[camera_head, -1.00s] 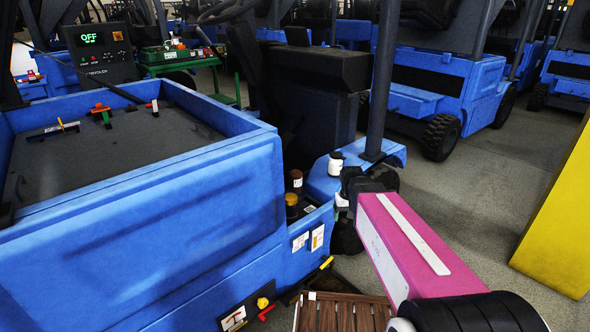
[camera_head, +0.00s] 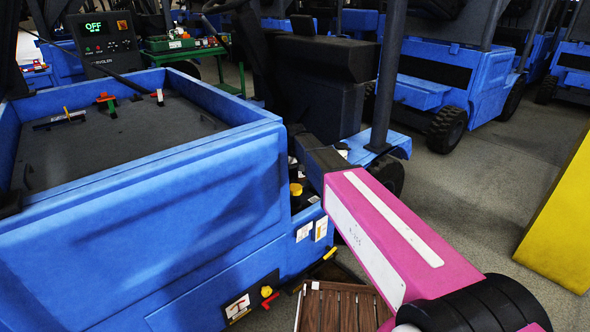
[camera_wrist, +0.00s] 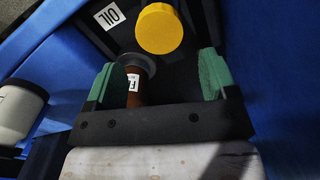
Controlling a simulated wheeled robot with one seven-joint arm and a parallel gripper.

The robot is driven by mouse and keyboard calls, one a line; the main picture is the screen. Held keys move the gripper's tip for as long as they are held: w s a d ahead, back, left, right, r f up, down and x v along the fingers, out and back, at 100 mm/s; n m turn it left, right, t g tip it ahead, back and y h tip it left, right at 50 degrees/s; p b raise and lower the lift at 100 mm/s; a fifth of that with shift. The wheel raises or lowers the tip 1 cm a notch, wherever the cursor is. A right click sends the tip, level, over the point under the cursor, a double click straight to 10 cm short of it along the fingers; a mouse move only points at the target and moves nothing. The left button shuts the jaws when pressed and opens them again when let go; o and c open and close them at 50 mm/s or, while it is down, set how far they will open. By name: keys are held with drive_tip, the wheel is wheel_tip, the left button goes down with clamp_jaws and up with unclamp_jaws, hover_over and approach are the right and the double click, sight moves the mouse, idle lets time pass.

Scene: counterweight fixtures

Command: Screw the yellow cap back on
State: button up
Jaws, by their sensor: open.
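The yellow cap (camera_wrist: 160,28) is a round, ridged disc at the top of the wrist view, just past my fingertips and between their lines. It also shows small in the head view (camera_head: 296,190), in the recess at the truck's side. I cannot tell whether it sits on a neck or loose. My gripper (camera_wrist: 158,62) is open, its two green-padded fingers apart, with nothing gripped. A brown bottle (camera_wrist: 134,92) with a grey top and a white label shows between the fingers, below the cap. In the head view my arm hides the gripper.
A white jar with a dark lid (camera_wrist: 16,112) stands left of my gripper in the wrist view. An OIL label (camera_wrist: 109,15) is on the dark panel beside the cap. Blue truck walls (camera_wrist: 285,90) close in on the right. A wooden crate (camera_head: 340,308) is below my arm.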

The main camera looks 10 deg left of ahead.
sight(295, 187)
drive_tip(key=shift+f, duration=3.65)
drive_tip(key=c, duration=0.8)
drive_tip(key=shift+c, duration=0.2)
